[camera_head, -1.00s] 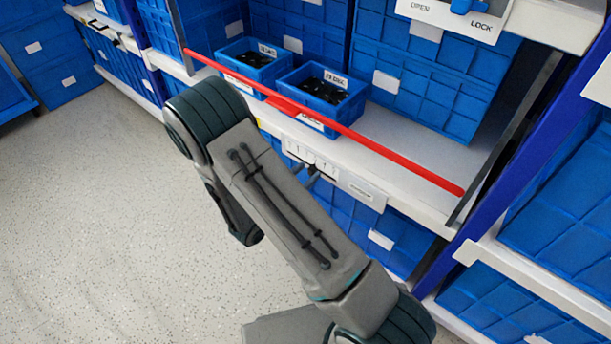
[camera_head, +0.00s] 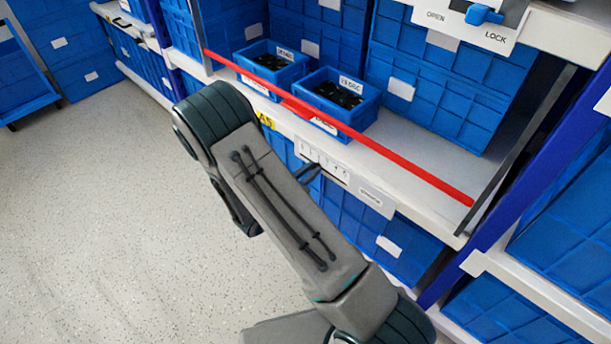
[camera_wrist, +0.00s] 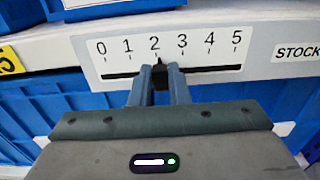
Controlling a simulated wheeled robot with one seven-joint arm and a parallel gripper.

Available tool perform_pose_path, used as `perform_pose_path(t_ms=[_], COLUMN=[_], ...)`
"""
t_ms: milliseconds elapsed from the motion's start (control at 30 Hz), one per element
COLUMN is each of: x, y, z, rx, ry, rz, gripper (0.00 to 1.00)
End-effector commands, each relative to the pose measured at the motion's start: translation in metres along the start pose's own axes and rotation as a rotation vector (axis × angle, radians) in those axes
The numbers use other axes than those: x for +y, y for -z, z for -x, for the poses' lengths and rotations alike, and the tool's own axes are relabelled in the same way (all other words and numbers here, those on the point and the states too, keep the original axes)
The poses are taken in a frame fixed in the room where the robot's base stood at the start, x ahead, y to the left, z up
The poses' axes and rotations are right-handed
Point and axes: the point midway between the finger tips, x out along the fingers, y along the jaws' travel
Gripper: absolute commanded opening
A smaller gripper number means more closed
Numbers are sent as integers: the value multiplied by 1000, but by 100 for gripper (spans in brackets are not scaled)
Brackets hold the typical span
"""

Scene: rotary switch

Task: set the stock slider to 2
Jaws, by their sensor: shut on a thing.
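The stock slider is a white scale plate (camera_wrist: 205,45) numbered 0 to 5 with a dark slot, in the wrist view. It also shows small on the shelf edge in the head view (camera_head: 338,173). Its black knob (camera_wrist: 159,67) has a pointer at the 2 mark, perhaps a hair to its right. My gripper (camera_wrist: 159,72) is shut on the knob, a finger on each side. The fingers hide part of the knob and slot. The STOCK label (camera_wrist: 297,52) is right of the scale.
A red bar (camera_head: 400,160) crosses in front of the shelf above the slider. Two small blue bins (camera_head: 345,112) stand on the shelf behind it. An OPEN/LOCK panel (camera_head: 460,18) is at the upper right. The floor (camera_head: 90,200) at left is clear.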

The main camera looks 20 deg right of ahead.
Motion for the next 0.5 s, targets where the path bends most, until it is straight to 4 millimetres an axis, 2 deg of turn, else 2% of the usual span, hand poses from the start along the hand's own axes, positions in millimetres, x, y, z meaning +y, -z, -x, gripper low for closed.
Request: perform_pose_path(t_ms=[300,333,400,500], x=[0,0,0,0], y=[1,1,1,1], z=[-5,-5,-5,-5], rx=[3,3,3,2], ry=[11,11,11,11], rz=[1,1,1,1], gripper=[0,21,38,38])
